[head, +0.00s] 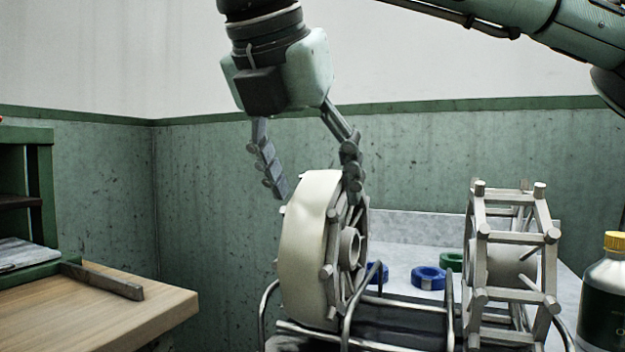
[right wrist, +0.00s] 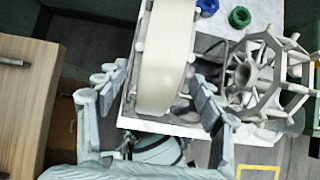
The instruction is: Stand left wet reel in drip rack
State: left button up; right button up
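A reel wound with a cream band (head: 308,250) stands upright between the metal loops of the drip rack (head: 347,318). It also shows in the right wrist view (right wrist: 165,60). My right gripper (head: 316,192) is above the reel, pointing down, with one finger on each side of its upper rim. In the right wrist view the fingers (right wrist: 152,82) are spread, with gaps between them and the reel. The reel's lower edge is partly hidden by the rack wires. My left gripper is in neither view.
A bare reel frame (head: 510,265) stands to the right, near a yellow-capped bottle (head: 605,290). Blue rings (head: 428,277) and a green ring (head: 452,262) lie on the pale table behind. A wooden bench (head: 100,310) is at the left, with a floor gap between.

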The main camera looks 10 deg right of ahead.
jog(key=shift+o, duration=0.7)
jog(key=v, duration=1.2)
jog(key=shift+s, duration=0.1)
